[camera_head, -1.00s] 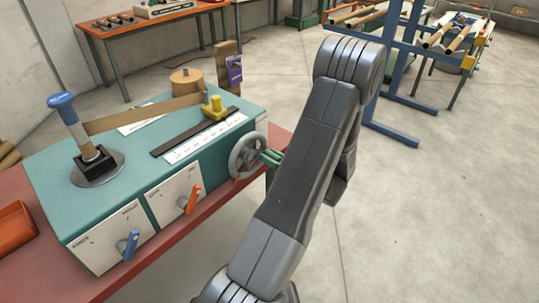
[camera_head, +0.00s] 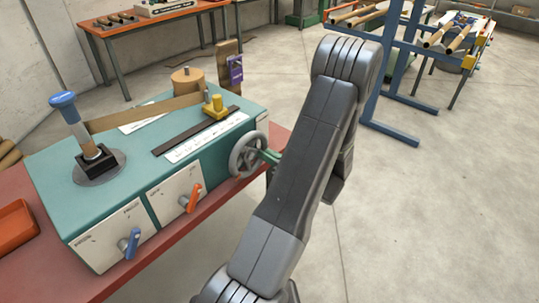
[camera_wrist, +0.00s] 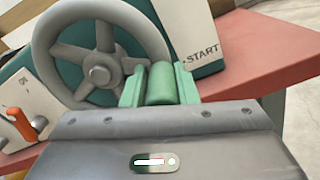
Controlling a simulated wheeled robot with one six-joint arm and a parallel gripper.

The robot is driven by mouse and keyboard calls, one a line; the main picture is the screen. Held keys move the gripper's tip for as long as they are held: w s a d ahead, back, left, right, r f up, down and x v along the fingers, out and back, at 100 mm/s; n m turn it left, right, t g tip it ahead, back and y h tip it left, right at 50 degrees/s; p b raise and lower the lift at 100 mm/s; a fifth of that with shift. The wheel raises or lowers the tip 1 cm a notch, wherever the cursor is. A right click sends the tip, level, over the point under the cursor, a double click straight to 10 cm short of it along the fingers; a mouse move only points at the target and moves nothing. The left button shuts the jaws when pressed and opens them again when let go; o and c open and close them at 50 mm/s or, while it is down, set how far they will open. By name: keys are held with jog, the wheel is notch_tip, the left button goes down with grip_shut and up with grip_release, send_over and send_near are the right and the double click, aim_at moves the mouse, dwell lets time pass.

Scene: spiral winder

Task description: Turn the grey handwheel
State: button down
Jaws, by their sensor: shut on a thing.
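A green cylindrical grip (camera_wrist: 160,84) stands at the wheel's right side. My gripper (camera_wrist: 160,82) has its green fingers on either side of this grip and is shut on it. In the head view my gripper (camera_head: 268,157) is at the wheel's right edge, partly hidden by my arm.
The winder stands on a red bench (camera_head: 190,219). Its front has an orange lever (camera_head: 191,198) and a blue lever (camera_head: 131,243). A blue-handled lever (camera_head: 75,120) stands on top. A blue rack (camera_head: 395,60) is behind at the right.

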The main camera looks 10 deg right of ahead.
jog(key=shift+s+a+f+m+p, duration=0.45)
jog(key=shift+s+a+m+p, duration=0.85)
jog(key=shift+m, duration=2.3)
jog(key=shift+s+a+f+m+p, duration=0.45)
jog(key=shift+s+a+m+p, duration=0.85)
jog(key=shift+m, duration=2.3)
jog(key=shift+s+a+f+m+p, duration=0.6)
jog(key=shift+a+m+p, duration=1.15)
jog(key=shift+m, duration=1.85)
jog(key=shift+s+d+r, duration=0.1)
jog(key=shift+s+r, duration=0.05)
jog(key=shift+s, duration=0.05)
jog(key=c, duration=1.5)
grip_release()
jog(key=shift+o, duration=1.3)
jog(key=shift+r, duration=0.1)
